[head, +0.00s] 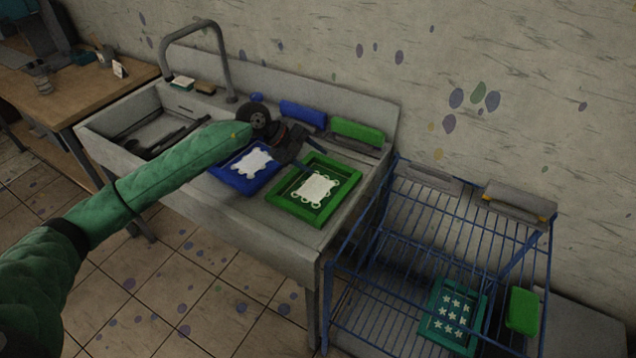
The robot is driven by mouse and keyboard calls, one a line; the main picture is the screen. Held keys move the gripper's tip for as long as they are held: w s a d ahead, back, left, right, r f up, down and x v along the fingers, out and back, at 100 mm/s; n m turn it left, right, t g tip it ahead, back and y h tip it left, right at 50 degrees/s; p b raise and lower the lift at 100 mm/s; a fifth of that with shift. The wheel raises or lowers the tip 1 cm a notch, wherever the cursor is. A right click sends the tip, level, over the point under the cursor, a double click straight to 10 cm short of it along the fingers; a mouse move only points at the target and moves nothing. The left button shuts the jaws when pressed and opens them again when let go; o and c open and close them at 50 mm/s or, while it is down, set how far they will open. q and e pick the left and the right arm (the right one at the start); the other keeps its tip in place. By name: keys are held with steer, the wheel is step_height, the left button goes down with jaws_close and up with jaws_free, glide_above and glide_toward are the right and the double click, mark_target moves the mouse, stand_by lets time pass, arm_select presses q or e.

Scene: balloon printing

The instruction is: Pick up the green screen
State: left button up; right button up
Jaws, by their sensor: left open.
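The green screen (318,190) has a bright green frame and a white patterned middle. It lies flat on the right part of the sink counter. My left gripper (312,167) is open and hovers at the upper left corner of the green screen, its fingers over or near the frame's edge. I cannot tell whether they touch it. The left gripper and wrist partly cover the blue screen (252,163) beside it. My right gripper is not in view.
A blue block (303,113) and a green block (356,132) lie behind the screens. A blue wire rack (410,230) stands to the right, holding a teal screen with stars (452,314) and a green block (522,311). The sink basin (130,120) and faucet (222,60) are to the left.

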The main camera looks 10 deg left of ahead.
mark_target(294, 207)
arm_select(q)
steer(key=s+a+f+n+g+y, duration=0.1)
steer(key=s+a, duration=0.1)
steer(key=s+a+f+n+g+y, duration=0.1)
steer(key=a+f+y, duration=0.1)
steer(key=s+a+f+n+g+y, duration=0.1)
steer(key=s+a+n+g+y, duration=0.1)
steer(key=a, duration=0.1)
steer(key=shift+s+f, duration=0.3)
steer(key=shift+s, duration=0.05)
steer(key=shift+n, duration=0.3)
steer(key=shift+f+n, duration=0.2)
steer(key=shift+n, duration=0.1)
steer(key=shift+p+x, duration=0.8)
steer(key=shift+x, duration=0.5)
steer(key=p+x, duration=0.3)
steer(key=shift+f, duration=0.25)
steer(key=shift+x, duration=0.75)
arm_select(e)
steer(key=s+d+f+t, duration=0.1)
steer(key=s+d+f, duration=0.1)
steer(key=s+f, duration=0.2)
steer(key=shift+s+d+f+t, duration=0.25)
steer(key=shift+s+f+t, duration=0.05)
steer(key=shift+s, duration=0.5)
arm_select(q)
jaws_close()
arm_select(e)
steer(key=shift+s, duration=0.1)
